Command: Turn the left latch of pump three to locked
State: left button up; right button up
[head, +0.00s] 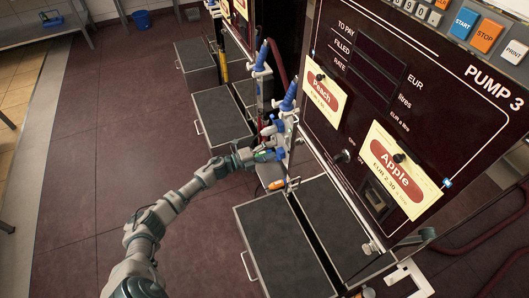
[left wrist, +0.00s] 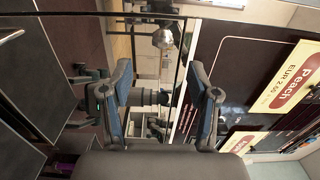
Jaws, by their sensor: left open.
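Pump three (head: 440,130) is the dark panel with the "PUMP 3" lettering and the Peach (head: 323,96) and Apple (head: 398,172) labels. My left gripper (head: 272,150) is at the left edge of this panel, beside the blue-handled nozzle fittings. In the left wrist view my left gripper (left wrist: 160,100) shows its two blue-padded fingers apart, with nothing clearly held between them. A silver round knob (left wrist: 163,38) shows beyond the fingertips. I cannot tell which part is the left latch; the gripper hides some of that area. My right gripper is not in view.
Dark-topped drawers (head: 275,245) stand below the pump, with another drawer (head: 222,115) farther back. A blue nozzle handle (head: 289,97) rises just above my gripper. A blue bucket (head: 142,19) is on the floor at the back. Open floor lies to the left.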

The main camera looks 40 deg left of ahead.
pick_arm(q)
jog(key=v, duration=0.3)
jog(key=shift+a, duration=0.1)
dwell(0.3)
